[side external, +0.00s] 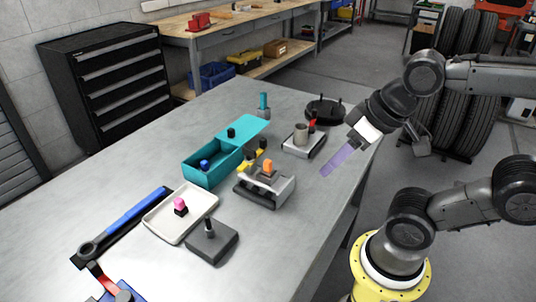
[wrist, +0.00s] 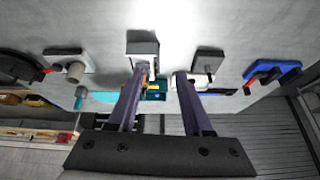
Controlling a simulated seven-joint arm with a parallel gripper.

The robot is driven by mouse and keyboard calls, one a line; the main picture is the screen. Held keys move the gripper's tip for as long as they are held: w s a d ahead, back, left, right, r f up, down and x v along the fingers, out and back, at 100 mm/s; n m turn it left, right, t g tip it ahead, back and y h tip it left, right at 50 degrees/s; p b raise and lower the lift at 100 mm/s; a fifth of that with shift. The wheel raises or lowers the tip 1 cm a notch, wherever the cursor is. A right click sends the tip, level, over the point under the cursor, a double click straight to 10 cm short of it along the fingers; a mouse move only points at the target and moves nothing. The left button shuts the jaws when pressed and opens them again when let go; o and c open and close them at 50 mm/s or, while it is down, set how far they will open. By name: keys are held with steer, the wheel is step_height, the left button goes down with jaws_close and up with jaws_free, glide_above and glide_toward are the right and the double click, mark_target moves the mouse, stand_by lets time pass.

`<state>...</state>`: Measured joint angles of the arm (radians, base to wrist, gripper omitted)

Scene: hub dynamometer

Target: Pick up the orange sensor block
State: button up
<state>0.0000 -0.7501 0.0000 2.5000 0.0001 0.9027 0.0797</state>
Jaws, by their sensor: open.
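The orange sensor block (side external: 268,166) stands upright on a grey metal fixture (side external: 283,190) near the middle of the table in the side view. My gripper (side external: 325,171) is right of the block, above the table's right part, with its purple fingers pointing down and left, apart from the block. In the wrist view my gripper (wrist: 161,76) shows two spread fingers with nothing between them. The grey fixture (wrist: 142,48) lies ahead of the left finger there. The orange block is mostly hidden by that finger, with only a small sliver showing.
A teal box (side external: 205,178) with an open lid stands left of the fixture. A white tray (side external: 160,224) with a pink-topped piece and a dark grey block (side external: 212,246) lie nearer. A plate with a grey cup (side external: 301,132) and a dark round stand (side external: 325,109) are behind.

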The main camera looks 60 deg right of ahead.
step_height(320, 180, up, 3)
steer(key=w+m, duration=0.3)
steer(key=m, duration=0.7)
steer(key=m+g, duration=0.6)
steer(key=m, duration=1)
glide_above(268, 161)
step_height(268, 161, down, 6)
steer(key=shift+w+r, duration=0.1)
steer(key=shift+r, duration=0.15)
steer(key=shift+f, duration=4.6)
